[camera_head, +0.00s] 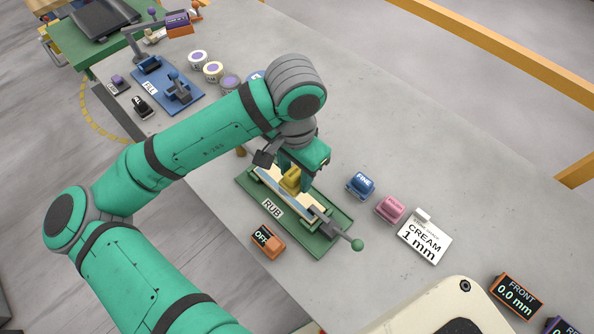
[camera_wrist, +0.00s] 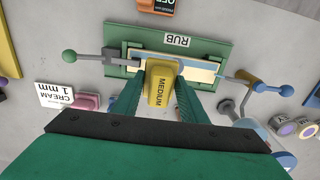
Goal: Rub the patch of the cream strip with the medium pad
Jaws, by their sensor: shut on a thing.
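My gripper (camera_head: 293,178) is shut on the yellow medium pad (camera_wrist: 158,86), labelled MEDIUM, with one green finger on each side. The pad also shows in the head view (camera_head: 290,180). The pad is over the middle of the cream strip (camera_wrist: 205,67), which lies in the green RUB fixture (camera_wrist: 215,50). The fixture also shows in the head view (camera_head: 331,235). A blue-grey band runs along the strip. The pad and fingers hide part of the strip, and I cannot tell whether the pad touches it or where the patch is.
A blue pad (camera_head: 360,186) and a pink pad (camera_head: 390,208) sit right of the fixture, near a CREAM 1 mm card (camera_head: 425,242). An orange box reading OFF (camera_head: 268,241) is in front. A lever with a green ball (camera_head: 357,244) sticks out at the fixture's right end.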

